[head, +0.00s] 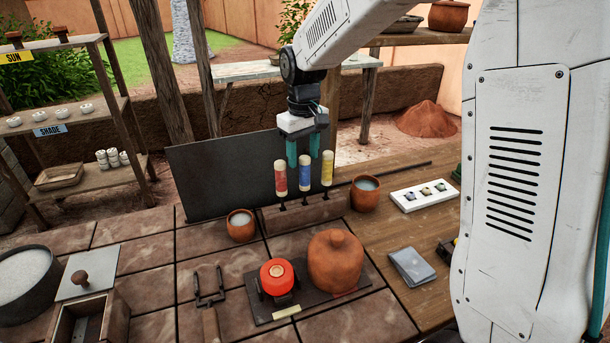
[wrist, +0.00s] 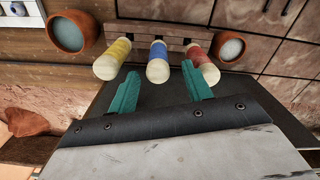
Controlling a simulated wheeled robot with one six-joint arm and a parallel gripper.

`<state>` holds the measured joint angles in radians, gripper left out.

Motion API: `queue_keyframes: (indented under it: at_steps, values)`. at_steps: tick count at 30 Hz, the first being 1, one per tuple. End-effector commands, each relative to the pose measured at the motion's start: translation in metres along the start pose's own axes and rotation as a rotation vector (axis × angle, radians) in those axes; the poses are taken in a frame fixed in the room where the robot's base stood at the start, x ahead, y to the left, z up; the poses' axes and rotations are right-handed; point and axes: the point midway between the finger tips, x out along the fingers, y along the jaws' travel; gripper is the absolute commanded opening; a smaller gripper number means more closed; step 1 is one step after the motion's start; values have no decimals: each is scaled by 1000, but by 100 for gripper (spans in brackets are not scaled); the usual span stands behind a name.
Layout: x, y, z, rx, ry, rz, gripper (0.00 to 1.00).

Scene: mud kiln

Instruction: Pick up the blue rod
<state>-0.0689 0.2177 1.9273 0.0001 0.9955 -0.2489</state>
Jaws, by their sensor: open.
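The blue rod (head: 305,172) stands upright in the middle of a row of three on a low wooden block (head: 310,212), with cream ends. A red rod (head: 280,178) stands left of it and a yellow rod (head: 327,168) right of it. My gripper (head: 306,162) is open and empty, its teal fingers pointing down just above or behind the rods. In the wrist view the blue rod (wrist: 158,64) shows between and beyond the fingertips of my gripper (wrist: 166,76). I cannot tell whether the fingers touch any rod.
A dark upright panel (head: 225,175) stands behind the block. Clay cups stand at the block's left (head: 241,225) and right (head: 365,193). A lidded clay pot (head: 335,262) and a red round object (head: 277,276) sit in front. A white tray (head: 425,195) lies to the right.

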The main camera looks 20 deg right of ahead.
Motion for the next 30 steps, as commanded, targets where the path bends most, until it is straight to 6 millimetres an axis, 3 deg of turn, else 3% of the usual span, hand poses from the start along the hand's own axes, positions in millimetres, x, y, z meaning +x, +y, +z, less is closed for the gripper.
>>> queue_keyframes:
  at_steps: [9, 17, 18, 23, 30]
  values:
    - [44, 2, 2, 1, -2, -1, 50]
    - [48, 5, 2, 4, -1, 0, 50]
    - [48, 5, 3, 4, -1, 0, 47]
    - [48, 5, 3, 4, -1, 0, 2]
    - [48, 5, 3, 4, -1, 0, 0]
